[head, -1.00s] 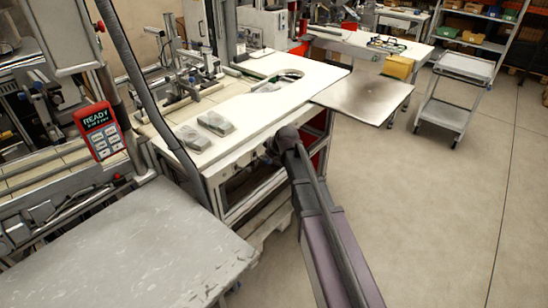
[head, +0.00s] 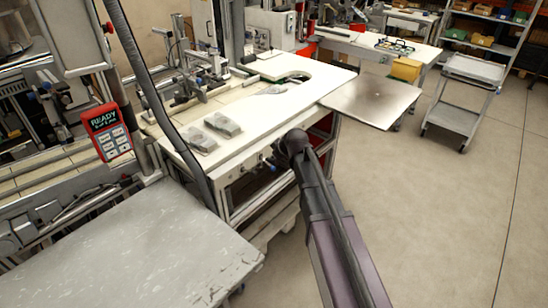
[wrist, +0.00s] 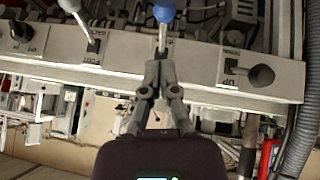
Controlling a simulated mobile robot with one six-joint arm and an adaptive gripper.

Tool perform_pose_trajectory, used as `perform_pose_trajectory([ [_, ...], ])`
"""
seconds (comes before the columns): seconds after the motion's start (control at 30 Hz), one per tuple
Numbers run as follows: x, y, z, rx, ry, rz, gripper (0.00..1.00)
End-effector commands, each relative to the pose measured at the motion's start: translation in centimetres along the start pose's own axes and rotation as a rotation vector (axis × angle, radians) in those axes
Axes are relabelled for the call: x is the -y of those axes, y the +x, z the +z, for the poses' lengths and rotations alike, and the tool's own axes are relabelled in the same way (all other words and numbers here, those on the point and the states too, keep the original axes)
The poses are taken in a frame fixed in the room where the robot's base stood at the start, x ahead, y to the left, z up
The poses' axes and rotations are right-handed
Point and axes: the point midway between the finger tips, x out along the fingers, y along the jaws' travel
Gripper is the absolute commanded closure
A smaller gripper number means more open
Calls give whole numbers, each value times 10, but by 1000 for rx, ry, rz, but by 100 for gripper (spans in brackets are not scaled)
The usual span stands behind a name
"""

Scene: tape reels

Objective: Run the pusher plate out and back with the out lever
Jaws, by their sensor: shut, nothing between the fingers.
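My gripper (wrist: 160,70) is shut and empty in the wrist view. Its fingertips are at the front panel (wrist: 200,62), just below a lever with a blue knob (wrist: 164,13); I cannot tell whether they touch its stem. Another lever with a pale knob (wrist: 69,5) is to its left. A dark knob (wrist: 262,75) is on the panel at right, and another (wrist: 20,30) at far left. The panel labels are too small to read surely. In the head view the fingers are hidden behind my arm. I cannot tell which part is the pusher plate.
The white worktop (head: 240,118) carries grey blocks (head: 222,125) and a flat grey shape (head: 272,89) near a round cutout. A metal side plate (head: 370,98) juts out at right. A red pendant (head: 107,132) reads READY. Open floor lies at right.

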Motion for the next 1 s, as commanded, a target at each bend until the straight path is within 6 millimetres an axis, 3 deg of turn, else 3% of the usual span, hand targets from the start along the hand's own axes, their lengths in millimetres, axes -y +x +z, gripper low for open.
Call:
perform_pose_trajectory([
  [0.57, 0, -4, -3, 0, 0, 0, 100],
  [1.0, -1, -31, -21, 0, -1, -1, 100],
])
